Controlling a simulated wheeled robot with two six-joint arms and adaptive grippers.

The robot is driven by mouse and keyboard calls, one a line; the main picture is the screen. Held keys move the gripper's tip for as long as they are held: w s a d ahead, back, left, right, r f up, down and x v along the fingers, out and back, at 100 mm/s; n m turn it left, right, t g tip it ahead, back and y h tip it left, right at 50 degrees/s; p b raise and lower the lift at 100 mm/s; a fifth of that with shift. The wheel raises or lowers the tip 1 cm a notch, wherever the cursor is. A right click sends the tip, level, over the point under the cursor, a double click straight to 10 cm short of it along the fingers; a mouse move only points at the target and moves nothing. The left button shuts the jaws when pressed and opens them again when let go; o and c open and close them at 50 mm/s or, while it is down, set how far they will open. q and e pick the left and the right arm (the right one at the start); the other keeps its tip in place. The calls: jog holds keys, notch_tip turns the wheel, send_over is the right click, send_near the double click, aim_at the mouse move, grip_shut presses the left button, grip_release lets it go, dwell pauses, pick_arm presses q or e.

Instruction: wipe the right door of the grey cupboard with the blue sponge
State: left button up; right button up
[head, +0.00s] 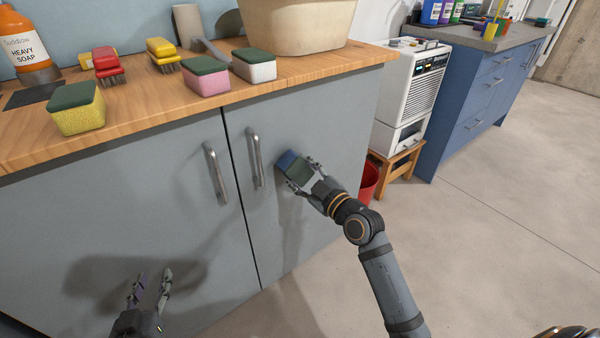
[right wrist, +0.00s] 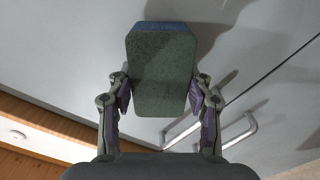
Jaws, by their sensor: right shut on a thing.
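The grey cupboard's right door (head: 335,130) has an upright metal handle (head: 254,158) near its left edge. My right gripper (head: 297,177) is shut on the blue sponge (head: 287,159), which has a dark green scouring side. The sponge is at the door, right of the handle; whether it touches the door I cannot tell. In the right wrist view the sponge (right wrist: 162,75) sits between both fingers, its green side facing the camera and a blue edge at the far end. My left gripper (head: 150,288) is open and empty, low in front of the left door (head: 110,210).
The wooden worktop (head: 140,115) holds yellow, pink and white sponges, two brushes, a soap bottle (head: 33,45) and a beige basin (head: 295,25). Right of the cupboard are a red bucket (head: 369,182), a wooden stool (head: 398,167) with a white machine, and a blue cabinet (head: 470,110). The right floor is clear.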

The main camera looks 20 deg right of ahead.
aim_at(301, 172)
jog(key=shift+w+a, duration=0.25)
jog(key=shift+w, duration=0.45)
jog(key=shift+w+d+b, duration=0.3)
jog(key=shift+d+b, duration=0.1)
jog(key=shift+d, duration=0.55)
jog(key=shift+w+d+b, duration=0.3)
jog(key=shift+d+b, duration=0.05)
jog(key=shift+d, duration=0.6)
jog(key=shift+w, duration=0.1)
jog(key=shift+s+a+b, duration=0.1)
jog(key=shift+s+a, duration=0.15)
jog(key=shift+a, duration=0.4)
jog(key=shift+s+a+b, duration=0.1)
jog(key=shift+s+a, duration=0.15)
jog(key=shift+a, duration=0.4)
jog(key=shift+s+a+b, duration=0.1)
jog(key=shift+s+a, duration=0.15)
jog(key=shift+a, duration=0.4)
jog(key=shift+s+d, duration=0.1)
jog(key=p+v, duration=0.1)
jog(key=v, duration=0.3)
jog(key=shift+s+d+p, duration=0.15)
jog(key=shift+s+p, duration=0.2)
jog(key=shift+p, duration=0.05)
jog(key=shift+s+d, duration=0.1)
jog(key=shift+s, duration=0.4)
